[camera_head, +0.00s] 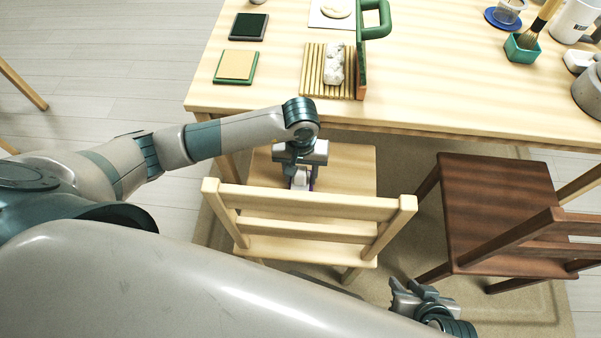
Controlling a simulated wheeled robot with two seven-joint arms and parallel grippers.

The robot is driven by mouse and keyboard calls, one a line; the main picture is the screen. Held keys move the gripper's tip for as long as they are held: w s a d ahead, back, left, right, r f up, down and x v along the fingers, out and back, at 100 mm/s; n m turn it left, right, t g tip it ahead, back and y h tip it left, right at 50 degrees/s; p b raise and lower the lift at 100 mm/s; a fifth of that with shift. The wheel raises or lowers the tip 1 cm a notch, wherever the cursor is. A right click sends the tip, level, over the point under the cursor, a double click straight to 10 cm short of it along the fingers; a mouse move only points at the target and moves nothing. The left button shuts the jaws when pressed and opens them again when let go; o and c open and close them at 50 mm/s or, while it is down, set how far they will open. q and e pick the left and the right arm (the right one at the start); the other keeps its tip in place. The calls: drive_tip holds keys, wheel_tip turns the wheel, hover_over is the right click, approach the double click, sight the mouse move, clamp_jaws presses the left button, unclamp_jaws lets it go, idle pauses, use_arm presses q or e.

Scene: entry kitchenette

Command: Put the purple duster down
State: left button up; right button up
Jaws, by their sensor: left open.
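My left gripper (301,177) points down over the seat of the light wooden chair (352,182), behind its backrest. Its jaws are open. A small strip of purple, seemingly the purple duster (313,180), shows right at the fingers. The rest of it is hidden by the gripper and the chair's top rail. I cannot tell whether the fingers touch it. My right gripper (405,298) is low at the bottom right, beside the chairs; I cannot tell how its jaws stand.
A light wooden table (430,92) stands beyond the chairs. A slatted board (312,72), a green-handled tool (376,25) and a teal pot (521,50) are on it. A dark brown chair (495,200) stands right of the light one. A beige rug (400,235) lies below.

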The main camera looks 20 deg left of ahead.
use_arm(q)
wheel_tip(320, 180, up, 12)
drive_tip(key=shift+r, duration=0.1)
idle(0.5)
